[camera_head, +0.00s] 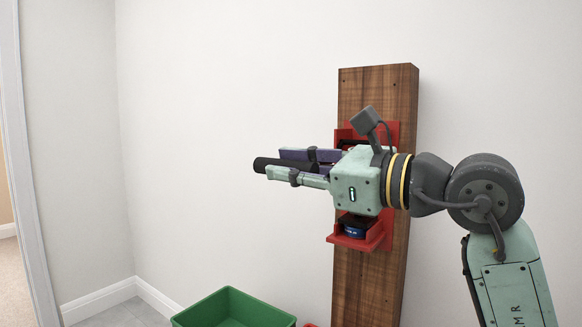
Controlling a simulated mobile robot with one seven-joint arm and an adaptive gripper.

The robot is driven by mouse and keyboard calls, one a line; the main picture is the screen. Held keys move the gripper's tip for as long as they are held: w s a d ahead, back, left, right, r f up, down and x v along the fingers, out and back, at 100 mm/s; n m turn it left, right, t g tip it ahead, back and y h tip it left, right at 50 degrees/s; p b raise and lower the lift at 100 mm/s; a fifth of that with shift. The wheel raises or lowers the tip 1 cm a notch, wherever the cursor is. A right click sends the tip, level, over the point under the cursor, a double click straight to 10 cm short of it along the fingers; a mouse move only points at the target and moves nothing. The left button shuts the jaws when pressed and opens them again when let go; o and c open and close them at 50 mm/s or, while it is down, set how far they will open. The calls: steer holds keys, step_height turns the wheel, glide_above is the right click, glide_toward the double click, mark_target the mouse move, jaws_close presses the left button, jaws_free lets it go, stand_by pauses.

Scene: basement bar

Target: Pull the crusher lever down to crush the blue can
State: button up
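The can crusher (384,231) is red and mounted on an upright wooden board. The lower part of the blue can (355,226) shows on the crusher's bottom shelf; my gripper hides its top, so its height cannot be told. The black grip of the crusher lever (262,164) sticks out to the left, about level. My gripper (283,164) comes from the right in front of the crusher. Its fingers lie on both sides of the lever grip and appear closed on it. The rest of the lever and the crusher's middle are hidden behind my gripper.
The wooden board (372,290) stands against a plain white wall (220,130). A green bin (232,308) is on the floor below, left of the board. A small red thing (310,325) shows at the bottom edge. The space left of the lever is clear.

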steer(key=o, duration=0.4)
steer(key=shift+w+d, duration=0.1)
steer(key=v, duration=1.2)
